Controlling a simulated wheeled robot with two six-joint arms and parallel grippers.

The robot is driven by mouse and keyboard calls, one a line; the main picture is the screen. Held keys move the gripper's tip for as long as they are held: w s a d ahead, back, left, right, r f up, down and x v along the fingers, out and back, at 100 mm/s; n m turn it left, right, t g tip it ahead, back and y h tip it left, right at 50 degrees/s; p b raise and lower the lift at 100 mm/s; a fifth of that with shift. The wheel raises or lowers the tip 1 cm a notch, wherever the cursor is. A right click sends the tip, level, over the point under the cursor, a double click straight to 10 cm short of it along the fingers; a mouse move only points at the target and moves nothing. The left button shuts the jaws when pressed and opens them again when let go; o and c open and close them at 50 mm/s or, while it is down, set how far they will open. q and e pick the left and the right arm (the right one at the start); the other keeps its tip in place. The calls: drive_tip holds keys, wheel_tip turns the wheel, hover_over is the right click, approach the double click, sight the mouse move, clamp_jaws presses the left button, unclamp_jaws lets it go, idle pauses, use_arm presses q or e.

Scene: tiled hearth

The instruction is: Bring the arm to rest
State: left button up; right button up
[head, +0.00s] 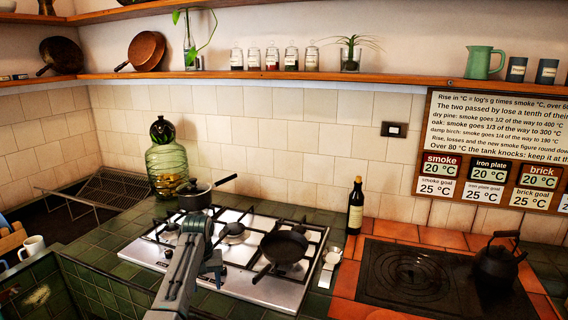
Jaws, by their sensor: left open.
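My left arm comes in from the bottom of the head view and reaches up over the left part of the white gas hob (145,252). My left gripper (214,270) hangs from its end, seen partly behind the arm link. It is open, and I see nothing held in it. It is above the hob, left of the dark frying pan (284,246) and in front of the saucepan (195,197). My right gripper is not in view.
A green glass jar (166,165) stands behind the hob. An oil bottle (355,207) stands to its right. A black kettle (497,262) sits on the dark iron plate (405,290). A wire rack (110,187) and white mug (32,246) are at left.

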use_arm(q)
drive_tip(key=s+a+f+m+t, duration=0.1)
drive_tip(key=s+a+f, duration=0.1)
drive_tip(key=s+f, duration=0.75)
drive_tip(key=s+a+f+t, duration=0.15)
drive_tip(key=s+f, duration=0.45)
drive_tip(key=s, duration=0.7)
drive_tip(key=s+r+m+t, duration=0.1)
drive_tip(key=s+r, duration=0.3)
drive_tip(key=s, duration=1)
drive_tip(key=s+r+m, duration=0.1)
drive_tip(key=s+r, duration=0.3)
drive_tip(key=s, duration=0.9)
drive_tip(key=a+f+g+b, duration=0.1)
drive_tip(key=a+f, duration=0.1)
drive_tip(key=f, duration=1.4)
drive_tip(key=a+f+g, duration=0.1)
drive_tip(key=a+f, duration=0.1)
drive_tip(key=f, duration=1.5)
drive_tip(key=s+f, duration=1.8)
drive_tip(key=f, duration=0.1)
drive_tip(key=shift+s+a+y+b, duration=0.4)
drive_tip(key=shift+b, duration=0.05)
drive_tip(key=shift+f+g, duration=0.1)
drive_tip(key=shift+g, duration=0.15)
drive_tip(key=shift+c, duration=0.4)
